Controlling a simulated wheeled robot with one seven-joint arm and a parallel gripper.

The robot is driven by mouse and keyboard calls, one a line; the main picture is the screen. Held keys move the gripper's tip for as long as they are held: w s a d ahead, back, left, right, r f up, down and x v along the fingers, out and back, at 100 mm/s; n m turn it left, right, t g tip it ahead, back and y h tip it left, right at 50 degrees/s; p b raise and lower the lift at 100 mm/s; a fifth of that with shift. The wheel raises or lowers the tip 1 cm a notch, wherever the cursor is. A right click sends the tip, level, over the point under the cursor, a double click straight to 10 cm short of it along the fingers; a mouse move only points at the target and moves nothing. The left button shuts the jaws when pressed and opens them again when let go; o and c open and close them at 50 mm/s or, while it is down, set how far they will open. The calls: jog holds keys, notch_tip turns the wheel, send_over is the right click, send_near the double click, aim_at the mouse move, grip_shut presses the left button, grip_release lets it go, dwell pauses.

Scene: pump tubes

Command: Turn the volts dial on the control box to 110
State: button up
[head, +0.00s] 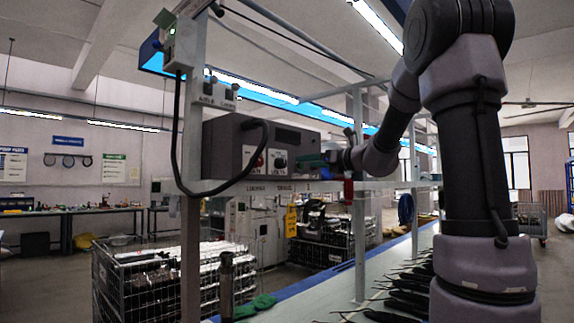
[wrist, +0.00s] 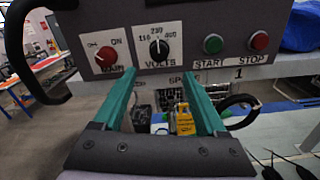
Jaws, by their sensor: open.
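The grey control box (head: 225,135) stands on the shelf of a frame in the head view. Its black volts dial (wrist: 158,48) sits on a white plate at the top middle of the wrist view; its white pointer line looks roughly upright, toward the middle mark. The 110 mark is at the dial's upper left. The dial also shows in the head view (head: 280,161). My gripper (wrist: 159,74) is open and empty, its teal fingers spread to either side below the dial, apart from it. In the head view my gripper (head: 312,160) is just right of the dial.
A red main switch (wrist: 105,56) is left of the dial. A green start button (wrist: 213,44) and a red stop button (wrist: 260,40) are to its right. A black cable (head: 176,150) loops past the box's left side. A yellow tag (wrist: 185,120) hangs below.

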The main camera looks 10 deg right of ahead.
aim_at(284, 163)
jog(key=x, duration=1)
jog(key=shift+w+a, duration=0.15)
grip_shut()
